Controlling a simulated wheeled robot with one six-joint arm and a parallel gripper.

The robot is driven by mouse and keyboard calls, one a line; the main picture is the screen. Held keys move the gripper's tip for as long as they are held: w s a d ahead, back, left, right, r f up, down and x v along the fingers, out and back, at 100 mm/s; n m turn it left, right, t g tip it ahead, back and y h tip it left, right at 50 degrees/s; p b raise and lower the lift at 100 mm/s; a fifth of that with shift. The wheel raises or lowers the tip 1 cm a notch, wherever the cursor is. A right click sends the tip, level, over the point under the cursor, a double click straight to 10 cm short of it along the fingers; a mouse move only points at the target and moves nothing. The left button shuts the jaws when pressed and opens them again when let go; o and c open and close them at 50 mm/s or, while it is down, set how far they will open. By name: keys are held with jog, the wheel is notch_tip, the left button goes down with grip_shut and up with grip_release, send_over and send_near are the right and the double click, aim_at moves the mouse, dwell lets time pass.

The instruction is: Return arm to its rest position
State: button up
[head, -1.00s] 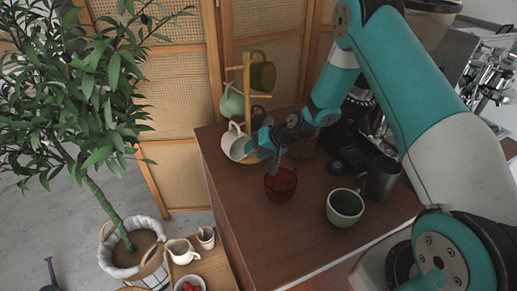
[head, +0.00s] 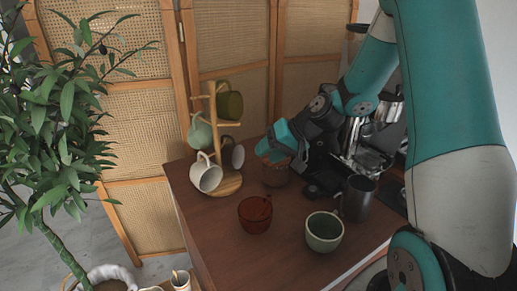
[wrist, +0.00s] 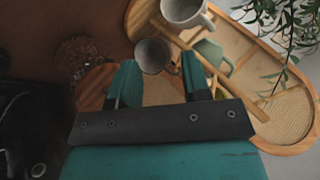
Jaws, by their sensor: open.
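My gripper (head: 275,147) is open, with nothing seen between its fingers. In the head view it hangs above the back of the brown counter (head: 212,225), over a jar (head: 274,176) and behind the red glass cup (head: 254,216). In the wrist view, both fingers of my gripper (wrist: 160,78) stand apart, with a mug (wrist: 154,56) beyond the gap. My teal and white arm reaches in from the right and hides part of the counter.
A wooden mug tree (head: 226,184) with several mugs stands left of my gripper. A green cup (head: 324,231) and a dark pitcher (head: 357,198) stand on the front right. The coffee machine (head: 385,125) is behind my arm. A plant (head: 62,130) and a woven screen (head: 232,105) lie left and behind.

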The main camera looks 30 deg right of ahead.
jog(key=s+a+r+n+g, duration=0.2)
jog(key=s+a+r+n, duration=0.15)
jog(key=a, duration=0.25)
jog(key=s+a+r+n+g, duration=0.1)
jog(key=s+a+r+n, duration=0.15)
jog(key=s+a, duration=0.35)
jog(key=s+a+r+n+g+h, duration=0.1)
jog(key=s+a+r+n, duration=0.1)
jog(key=s, duration=0.6)
jog(key=s+a+r+n+g+h, duration=0.1)
jog(key=s+a, duration=0.3)
jog(key=s, duration=0.4)
jog(key=shift+a+r+n+g, duration=0.35)
jog(key=shift+r+n+g, duration=0.2)
jog(key=shift+r, duration=0.25)
